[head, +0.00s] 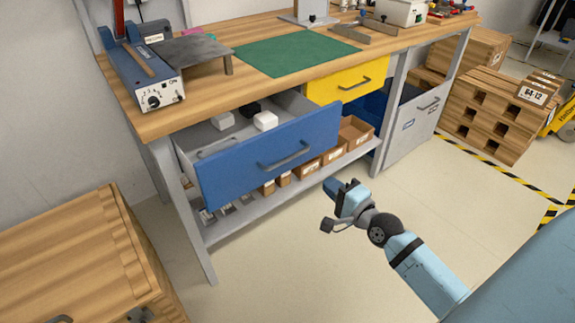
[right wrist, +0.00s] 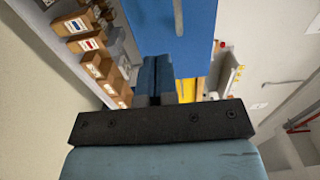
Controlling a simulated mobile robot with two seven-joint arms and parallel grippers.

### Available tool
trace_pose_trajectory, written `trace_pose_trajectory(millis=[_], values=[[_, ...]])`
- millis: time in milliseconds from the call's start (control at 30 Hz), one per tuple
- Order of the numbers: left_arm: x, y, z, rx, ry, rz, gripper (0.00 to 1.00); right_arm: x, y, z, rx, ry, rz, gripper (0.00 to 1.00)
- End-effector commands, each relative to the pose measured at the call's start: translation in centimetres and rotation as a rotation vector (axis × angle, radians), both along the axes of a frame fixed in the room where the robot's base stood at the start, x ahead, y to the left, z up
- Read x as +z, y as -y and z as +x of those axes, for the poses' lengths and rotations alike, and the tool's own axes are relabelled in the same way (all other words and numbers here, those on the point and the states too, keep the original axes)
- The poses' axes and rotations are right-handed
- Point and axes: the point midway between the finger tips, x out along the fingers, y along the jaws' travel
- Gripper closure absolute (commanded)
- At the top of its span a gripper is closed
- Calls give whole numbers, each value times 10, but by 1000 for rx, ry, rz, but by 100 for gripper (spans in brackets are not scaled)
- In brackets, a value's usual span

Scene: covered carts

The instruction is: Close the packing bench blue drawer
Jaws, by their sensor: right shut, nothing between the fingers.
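The packing bench (head: 200,97) has a wooden top and grey legs. Its blue drawer (head: 230,172) is pulled out on the left side, with a grey bar handle (head: 285,155) on its front. A white block (head: 265,121) and other small items lie inside it. My right gripper (head: 332,188) is shut and empty, in front of and to the right of the blue drawer, apart from it in the head view. In the right wrist view the blue drawer front (right wrist: 150,22) shows beyond the shut fingers (right wrist: 156,80). My left gripper is not in view.
A yellow drawer (head: 340,82) right of the blue one looks shut. Cardboard bins (head: 308,169) stand on the lower shelf. A wooden crate (head: 60,245) stands at the front left. The floor before the bench is clear.

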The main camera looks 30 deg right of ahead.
Motion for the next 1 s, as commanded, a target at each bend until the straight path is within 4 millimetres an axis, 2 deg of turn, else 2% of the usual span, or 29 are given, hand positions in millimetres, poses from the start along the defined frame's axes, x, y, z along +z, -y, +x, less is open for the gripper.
trace_pose_trajectory(millis=[267, 600, 800, 1000], values=[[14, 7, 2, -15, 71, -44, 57, 0, -4, 50, 0, 3, -2, 100], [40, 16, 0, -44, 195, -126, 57, -1, -10, 112, 1, 1, -3, 100], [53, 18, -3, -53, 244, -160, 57, 0, -11, 129, 1, -1, -4, 100], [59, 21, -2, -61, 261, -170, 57, 0, -11, 132, 1, -2, -4, 100]])
